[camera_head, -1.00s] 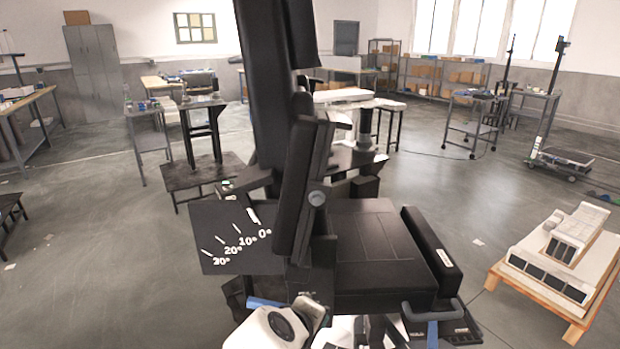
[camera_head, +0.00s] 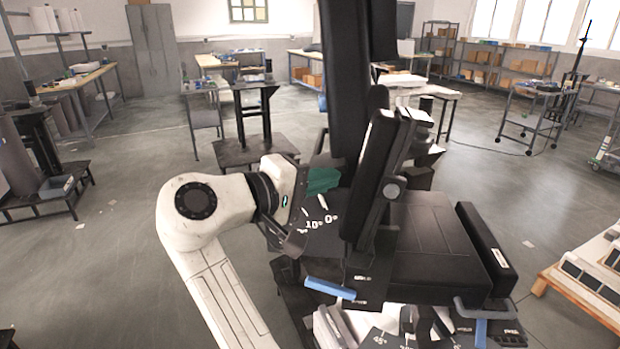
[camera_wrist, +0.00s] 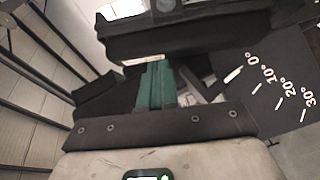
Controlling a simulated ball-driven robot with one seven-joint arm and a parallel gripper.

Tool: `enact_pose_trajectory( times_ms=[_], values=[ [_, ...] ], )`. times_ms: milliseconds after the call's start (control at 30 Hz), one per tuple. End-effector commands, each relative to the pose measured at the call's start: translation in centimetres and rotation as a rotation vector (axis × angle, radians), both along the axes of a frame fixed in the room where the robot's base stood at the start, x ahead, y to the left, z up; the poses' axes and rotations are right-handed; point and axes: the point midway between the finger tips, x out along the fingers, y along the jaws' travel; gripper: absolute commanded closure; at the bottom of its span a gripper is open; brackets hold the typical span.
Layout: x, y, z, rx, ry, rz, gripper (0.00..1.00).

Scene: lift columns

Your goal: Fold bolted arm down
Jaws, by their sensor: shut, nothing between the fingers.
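The black padded arm (camera_head: 378,180) stands nearly upright, tilted slightly, beside the tall black backrest (camera_head: 343,75) of a chair-like unit. A round grey bolt head (camera_head: 391,190) shows on its side. My gripper (camera_head: 322,180) has green fingers and is at the left of the padded arm, over the angle plate (camera_head: 318,222) with white degree marks. In the wrist view my gripper (camera_wrist: 156,84) is shut with nothing held, its tips close to a dark padded bar (camera_wrist: 190,35). I cannot tell whether they touch it. The angle plate (camera_wrist: 275,90) is at the right there.
The black seat (camera_head: 430,240) and a second, low padded armrest (camera_head: 484,250) lie to the right. A blue-gripped handle (camera_head: 330,288) sticks out below the plate. Open floor (camera_head: 110,260) lies left.

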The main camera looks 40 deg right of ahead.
Motion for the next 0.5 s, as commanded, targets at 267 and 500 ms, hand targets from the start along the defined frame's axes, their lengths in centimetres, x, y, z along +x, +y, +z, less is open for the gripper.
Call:
enact_pose_trajectory(
  times_ms=[267,500],
  values=[
    [-0.5,-5.2,-0.6,0.001,0.0,-0.001,1.0],
    [-2.5,-7.0,-1.2,0.001,0.001,0.001,1.0]
  ],
)
